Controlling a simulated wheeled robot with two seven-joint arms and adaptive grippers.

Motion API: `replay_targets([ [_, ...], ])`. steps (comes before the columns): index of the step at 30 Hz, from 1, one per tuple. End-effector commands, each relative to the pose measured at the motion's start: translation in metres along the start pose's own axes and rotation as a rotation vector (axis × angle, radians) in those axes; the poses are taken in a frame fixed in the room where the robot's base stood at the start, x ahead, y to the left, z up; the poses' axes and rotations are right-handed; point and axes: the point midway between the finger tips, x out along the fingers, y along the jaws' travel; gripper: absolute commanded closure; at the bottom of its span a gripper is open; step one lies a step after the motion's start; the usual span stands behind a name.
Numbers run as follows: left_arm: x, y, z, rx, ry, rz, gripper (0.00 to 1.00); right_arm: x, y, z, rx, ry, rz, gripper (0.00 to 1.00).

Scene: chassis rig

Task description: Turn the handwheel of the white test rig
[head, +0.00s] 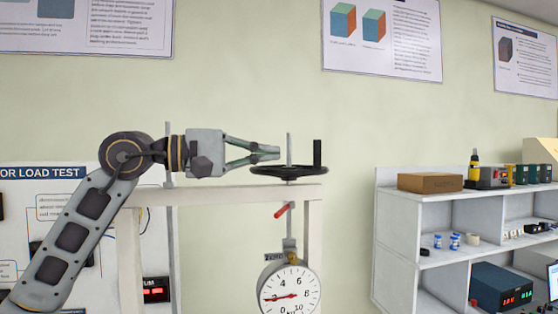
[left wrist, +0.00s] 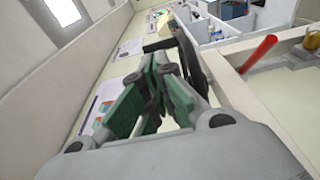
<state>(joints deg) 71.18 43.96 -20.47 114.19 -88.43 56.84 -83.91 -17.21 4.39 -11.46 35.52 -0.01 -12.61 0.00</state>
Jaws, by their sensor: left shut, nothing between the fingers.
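The white test rig (head: 230,194) stands in the middle of the head view. Its black handwheel (head: 312,171) lies flat on top around a vertical rod, with an upright black handle (head: 317,152) at the right of the rim. My left gripper (head: 278,152) is shut and empty, reaching in from the left just above the wheel's left part. I cannot tell whether its fingertips touch the rim. In the left wrist view the shut green-padded fingers (left wrist: 155,92) hide much of the wheel. My right gripper is not in view.
A dial gauge (head: 290,290) hangs under the rig's crossbeam, with a red lever (head: 281,209) above it. A white shelf (head: 400,199) with boxes and small parts stands at the right. A load-test panel (head: 75,190) is behind my left arm. The wall behind is clear at wheel height.

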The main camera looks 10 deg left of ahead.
Motion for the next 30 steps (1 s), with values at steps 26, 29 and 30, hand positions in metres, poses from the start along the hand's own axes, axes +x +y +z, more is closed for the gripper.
replay_targets([
  [26,-0.060,0.000,0.004,0.001,0.000,0.000,1.00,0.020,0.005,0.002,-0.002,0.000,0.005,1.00],
  [29,-0.060,0.000,0.004,0.001,0.000,0.000,1.00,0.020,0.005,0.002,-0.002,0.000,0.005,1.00],
  [30,-0.060,0.000,0.004,0.001,0.000,0.000,1.00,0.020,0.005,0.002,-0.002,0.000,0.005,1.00],
])
